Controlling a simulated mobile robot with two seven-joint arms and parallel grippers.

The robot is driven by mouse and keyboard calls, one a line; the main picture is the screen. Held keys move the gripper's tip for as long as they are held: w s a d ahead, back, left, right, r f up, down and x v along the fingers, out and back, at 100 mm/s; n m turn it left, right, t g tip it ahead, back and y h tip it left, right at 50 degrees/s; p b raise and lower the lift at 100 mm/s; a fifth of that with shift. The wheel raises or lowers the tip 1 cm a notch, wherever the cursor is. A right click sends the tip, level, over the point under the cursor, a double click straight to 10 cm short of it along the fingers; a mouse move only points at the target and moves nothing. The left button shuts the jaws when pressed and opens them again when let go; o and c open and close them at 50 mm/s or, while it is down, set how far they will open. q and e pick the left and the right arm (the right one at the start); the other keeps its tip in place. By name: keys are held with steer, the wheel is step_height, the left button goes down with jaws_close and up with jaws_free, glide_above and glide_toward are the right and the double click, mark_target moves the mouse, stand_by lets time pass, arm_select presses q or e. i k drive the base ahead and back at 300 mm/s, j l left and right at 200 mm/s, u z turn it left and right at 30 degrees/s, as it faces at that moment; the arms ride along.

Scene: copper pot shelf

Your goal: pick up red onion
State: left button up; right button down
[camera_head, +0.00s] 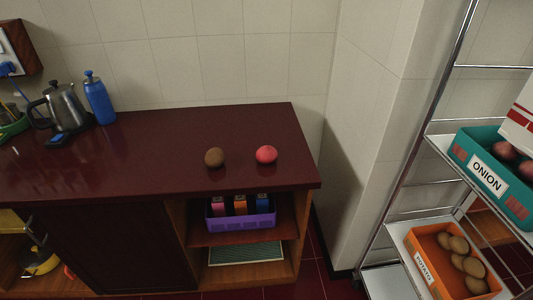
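A round pinkish-red onion (266,154) sits on the dark red counter (130,140) near its right end. A brown round potato-like item (214,157) lies a short way to its left, apart from it. More reddish onions (505,151) lie in a teal bin (465,157) labelled ONION on the metal rack at the right. Neither of my grippers is in view.
A kettle (66,106) and a blue bottle (99,98) stand at the counter's back left. A purple basket (241,221) sits on the shelf below. An orange POTATO bin (413,252) holds several potatoes on the rack (440,65). Counter space around the onion is clear.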

mark_target(265, 154)
steer(key=j+z, duration=0.2)
steer(key=z, duration=0.85)
steer(key=j+z, duration=0.8)
steer(key=k+j, duration=0.1)
steer(key=j, duration=0.2)
steer(key=k+j+z, duration=0.15)
steer(key=j, duration=0.15)
steer(key=k+j, duration=0.15)
steer(key=j, duration=0.15)
